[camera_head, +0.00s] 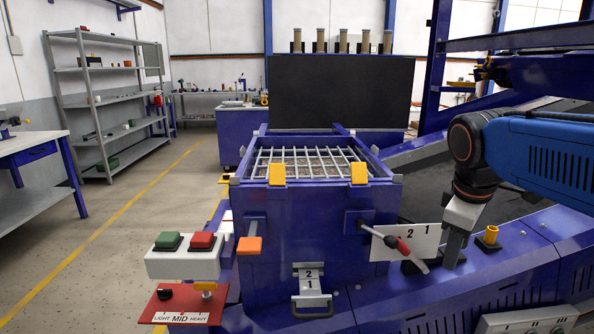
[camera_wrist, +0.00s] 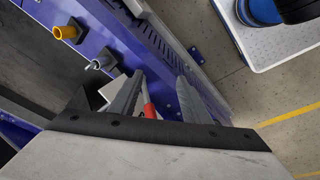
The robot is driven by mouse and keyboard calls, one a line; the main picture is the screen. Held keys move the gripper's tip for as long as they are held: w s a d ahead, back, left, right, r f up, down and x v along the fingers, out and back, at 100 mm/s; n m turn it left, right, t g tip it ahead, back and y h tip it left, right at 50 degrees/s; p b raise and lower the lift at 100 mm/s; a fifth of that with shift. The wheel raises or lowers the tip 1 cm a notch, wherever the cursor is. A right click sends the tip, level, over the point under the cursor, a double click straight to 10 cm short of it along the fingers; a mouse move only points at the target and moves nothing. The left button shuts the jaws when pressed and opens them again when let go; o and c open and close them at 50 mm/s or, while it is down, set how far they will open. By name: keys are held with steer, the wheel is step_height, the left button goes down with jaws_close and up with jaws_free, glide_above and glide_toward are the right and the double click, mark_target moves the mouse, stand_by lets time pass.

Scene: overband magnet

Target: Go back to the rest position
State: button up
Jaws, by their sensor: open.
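My gripper (camera_head: 452,250) points down at the right of the blue hopper box (camera_head: 300,232), beside the lever with the red grip (camera_head: 402,246) and its white plate marked 2 and 1 (camera_head: 425,238). In the wrist view my gripper (camera_wrist: 160,98) has its two grey fingers apart. Part of the red lever grip (camera_wrist: 149,110) shows between them in that view. I cannot tell if a finger touches it.
A yellow knob (camera_head: 490,237) stands on the blue frame right of my gripper. The floor aisle (camera_head: 125,235) at left is clear.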

steer(key=s+a+f+m+t+y, duration=0.1)
steer(key=s+a+f+m+t, duration=0.1)
steer(key=s+f+m, duration=0.6)
steer(key=s+a+f, duration=0.1)
steer(key=s+f, duration=0.3)
steer(key=shift+s+a+f+m+y, duration=0.2)
steer(key=shift+a+f+m+y, duration=0.15)
steer(key=shift+f+m+y, duration=0.05)
